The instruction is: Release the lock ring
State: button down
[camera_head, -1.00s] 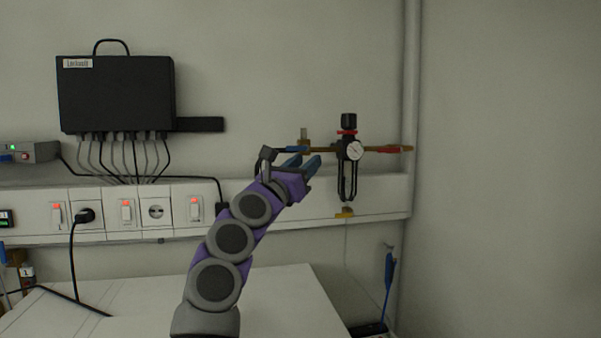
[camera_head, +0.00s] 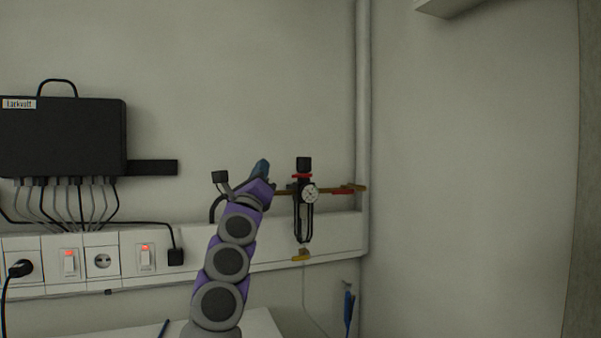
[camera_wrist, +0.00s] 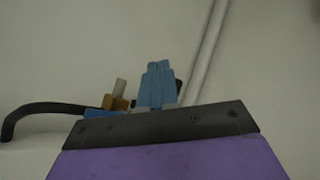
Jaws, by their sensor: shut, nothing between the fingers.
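A wall-mounted air regulator stands right of centre in the head view, with a black knob (camera_head: 303,164) on top. A red ring (camera_head: 303,176), which looks like the lock ring, sits just below the knob. A round white gauge (camera_head: 310,193) is on the regulator's front. My gripper (camera_head: 262,166) is to the left of the knob, pointing up, with a visible gap between them in the picture. Its blue fingers (camera_wrist: 160,82) are together and empty in the wrist view. A dark shape behind them is mostly hidden; the red ring does not show there.
A brass pipe with a red handle (camera_head: 345,189) runs right from the regulator. A brass valve (camera_wrist: 117,103), blue fitting (camera_wrist: 101,114) and black hose (camera_wrist: 45,112) are left of the fingers. A pale vertical pipe (camera_head: 362,120) stands at the right. A black box (camera_head: 62,140) hangs at the left.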

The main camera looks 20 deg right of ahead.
jog(key=w+d+r+n+t+y+p, duration=0.25)
jog(key=n+y, duration=0.25)
jog(key=n, duration=0.3)
jog(key=w+d+r+n+t+y+p, duration=0.1)
jog(key=r+n+t+y+p, duration=0.15)
jog(key=r+n+y, duration=0.35)
jog(key=n+g+y+p, duration=1.15)
jog(key=n+y, duration=0.35)
jog(key=n, duration=1.5)
send_near(298, 177)
jog(key=p+x, duration=0.1)
jog(key=x, duration=0.6)
jog(key=shift+p, duration=0.3)
jog(key=shift+s, duration=0.1)
jog(key=shift+b, duration=0.3)
